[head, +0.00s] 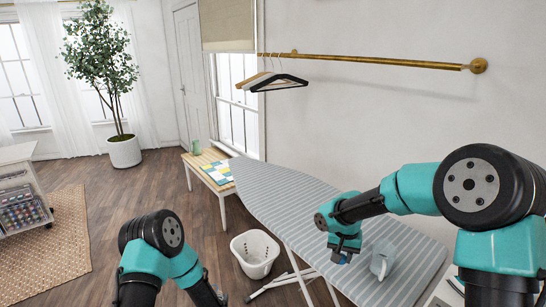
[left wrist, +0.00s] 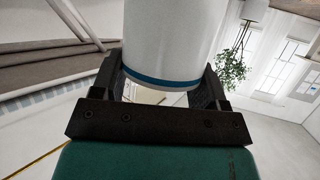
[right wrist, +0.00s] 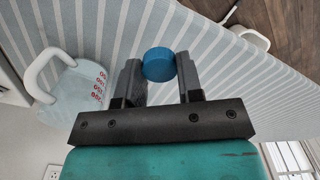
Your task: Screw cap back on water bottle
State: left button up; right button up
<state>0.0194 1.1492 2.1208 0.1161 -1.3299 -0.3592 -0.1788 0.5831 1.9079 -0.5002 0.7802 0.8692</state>
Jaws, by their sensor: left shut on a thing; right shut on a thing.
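The blue cap (right wrist: 158,65) is between the fingertips of my right gripper (right wrist: 160,80), which is shut on it above the ironing board. In the head view the right gripper (head: 341,250) is over the striped board, with a bit of the blue cap (head: 340,259) below it. The white bottle (left wrist: 172,40) with a blue band near one end is between the fingers of my left gripper (left wrist: 165,88), which is shut on it. The bottle's mouth is not in view. The left gripper and bottle are outside the head view. Cap and bottle are apart.
The ironing board (head: 285,205) carries a clear measuring cup (head: 382,260) just right of my right gripper; its handle and red marks show in the right wrist view (right wrist: 80,95). A white laundry basket (head: 255,254) stands on the floor between my arms. A low bench (head: 205,170) is farther back.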

jog(key=shift+s, duration=0.1)
pick_arm(q)
jog(key=shift+s+f, duration=0.1)
dwell(0.4)
jog(key=d+r+m+g+h, duration=0.1)
jog(key=d+r+m+h, duration=0.3)
jog(key=d, duration=0.4)
jog(key=s+d+r+m+g+h, duration=0.1)
jog(key=d+r+m+h, duration=0.3)
jog(key=d, duration=0.4)
jog(key=shift+s+d+r+g+h, duration=0.15)
jog(key=shift+r+g+h, duration=0.25)
jog(key=shift+r+g, duration=0.2)
pick_arm(e)
jog(key=shift+a, duration=0.1)
jog(key=a+r+n, duration=0.1)
jog(key=a+n, duration=0.1)
jog(key=a, duration=2.3)
jog(key=shift+a, duration=0.25)
jog(key=shift+f, duration=2)
